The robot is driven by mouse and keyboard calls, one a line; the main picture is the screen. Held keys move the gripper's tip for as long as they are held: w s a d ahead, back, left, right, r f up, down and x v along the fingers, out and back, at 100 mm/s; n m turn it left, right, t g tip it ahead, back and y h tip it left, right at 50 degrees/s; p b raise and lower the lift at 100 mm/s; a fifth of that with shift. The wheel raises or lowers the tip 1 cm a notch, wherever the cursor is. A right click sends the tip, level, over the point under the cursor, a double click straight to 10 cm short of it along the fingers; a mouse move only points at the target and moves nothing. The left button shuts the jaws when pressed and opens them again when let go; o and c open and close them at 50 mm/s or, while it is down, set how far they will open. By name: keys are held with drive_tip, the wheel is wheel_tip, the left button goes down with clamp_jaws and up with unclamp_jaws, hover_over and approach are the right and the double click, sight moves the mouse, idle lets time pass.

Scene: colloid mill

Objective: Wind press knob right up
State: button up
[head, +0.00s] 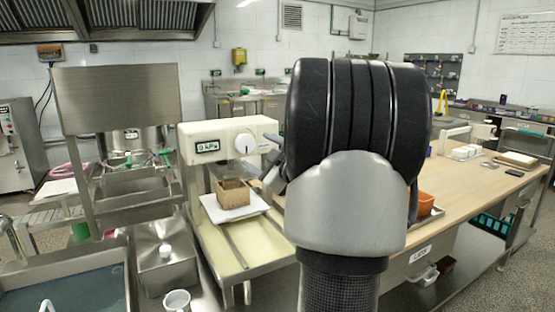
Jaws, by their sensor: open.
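The press (185,152) is a cream machine with a small display reading 0 kPa, standing left of my arm. Its round white knob (244,144) sits on the front face, right of the display, with a dark pointer mark near its top. My gripper (268,163) shows only in part, just right of the press head and lower right of the knob. My own dark and silver arm hides the rest of it. It is open, and nothing shows between its fingers. Whether it touches the press cannot be told.
A brown box (233,194) sits on a white tray (237,211) under the press head. A steel panel (118,99) stands to the left. A wooden table (470,190) with an orange container (425,203) lies to the right. A white cup (177,301) stands at the front.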

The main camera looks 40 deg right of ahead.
drive_tip(key=s+a+p, duration=0.1)
drive_tip(key=s, duration=0.9)
drive_tip(key=shift+a, duration=0.35)
